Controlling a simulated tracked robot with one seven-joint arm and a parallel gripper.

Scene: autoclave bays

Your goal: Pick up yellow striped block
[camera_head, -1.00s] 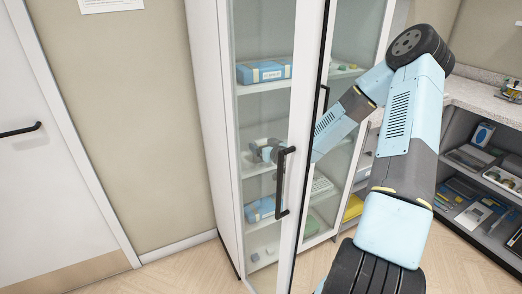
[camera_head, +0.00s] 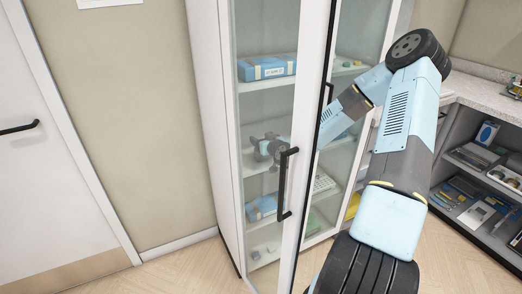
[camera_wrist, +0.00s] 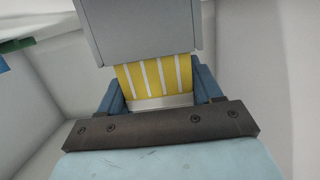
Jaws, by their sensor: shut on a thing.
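The yellow striped block (camera_wrist: 155,77), yellow with white stripes, shows in the wrist view between the two blue fingers of my gripper (camera_wrist: 160,90). My gripper is shut on it. A grey box-shaped part (camera_wrist: 138,30) covers the upper side of the striped face; I cannot tell if it belongs to the block. In the head view, my gripper (camera_head: 267,148) is inside the glass-fronted cabinet (camera_head: 213,125), at the middle shelf level, seen through the glass. The block cannot be made out clearly there.
A blue box (camera_head: 266,68) lies on the shelf above my gripper and another blue item (camera_head: 262,208) on the shelf below. The cabinet door's black handle (camera_head: 285,184) stands in front. Open shelving with several items is at right. The floor at left is clear.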

